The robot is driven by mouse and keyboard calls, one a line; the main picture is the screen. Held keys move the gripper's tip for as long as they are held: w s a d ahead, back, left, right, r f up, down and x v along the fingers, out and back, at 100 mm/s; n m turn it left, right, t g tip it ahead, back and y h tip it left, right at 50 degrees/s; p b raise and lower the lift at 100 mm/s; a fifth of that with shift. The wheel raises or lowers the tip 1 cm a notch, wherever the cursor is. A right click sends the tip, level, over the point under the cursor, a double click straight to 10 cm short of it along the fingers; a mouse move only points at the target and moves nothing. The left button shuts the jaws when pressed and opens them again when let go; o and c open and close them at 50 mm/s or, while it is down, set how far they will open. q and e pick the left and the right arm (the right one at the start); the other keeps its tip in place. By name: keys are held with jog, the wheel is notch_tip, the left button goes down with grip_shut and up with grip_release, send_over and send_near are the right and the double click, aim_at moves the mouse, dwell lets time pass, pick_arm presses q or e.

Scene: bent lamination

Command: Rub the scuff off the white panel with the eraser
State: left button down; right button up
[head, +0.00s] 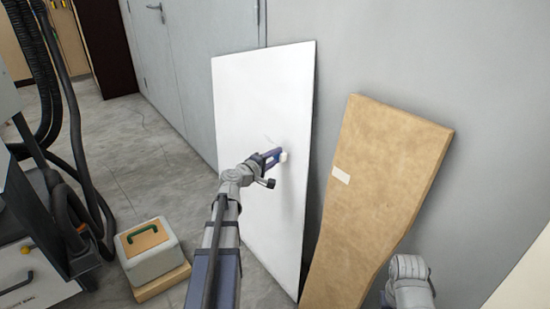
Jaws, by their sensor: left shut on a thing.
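The white panel (250,110) leans upright against the grey wall in the middle of the head view. My left gripper (277,156) is in front of the panel, a little right of its middle. It is shut on a small whitish block, the eraser (284,157), which is at or very near the panel's face; I cannot tell whether it touches. A faint thin mark, perhaps the scuff (270,140), shows just above the gripper. Part of my right arm shows at the lower right, but its gripper is out of view.
A tan board (385,165) with a small pale label leans right of the panel. A white box with a green handle (150,258) stands on the floor at lower left. Black hoses (62,130) and a cabinet are at far left. Floor between box and panel is clear.

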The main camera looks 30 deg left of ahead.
aim_at(268, 141)
pick_arm(q)
jog(key=shift+w+d+f, duration=0.1)
jog(key=shift+w+d, duration=0.1)
jog(key=shift+w, duration=0.25)
jog(key=shift+w+d+f, duration=0.1)
jog(key=shift+w+d, duration=0.05)
jog(key=shift+w, duration=0.3)
dwell(0.4)
jog(key=a, duration=0.1)
jog(key=w+a, duration=0.1)
jog(key=a, duration=0.1)
jog(key=shift+w+a, duration=0.1)
jog(key=shift+a, duration=0.05)
jog(key=shift+a, duration=0.1)
jog(key=shift+w+a, duration=0.35)
jog(key=shift+a, duration=0.25)
jog(key=shift+w+a, duration=0.3)
jog(key=shift+a, duration=0.25)
jog(key=shift+w+a, duration=0.1)
jog(key=shift+a, duration=0.2)
jog(key=shift+w+a, duration=0.3)
jog(key=shift+a, duration=0.5)
jog(key=shift+w+a, duration=0.3)
jog(key=shift+a, duration=0.5)
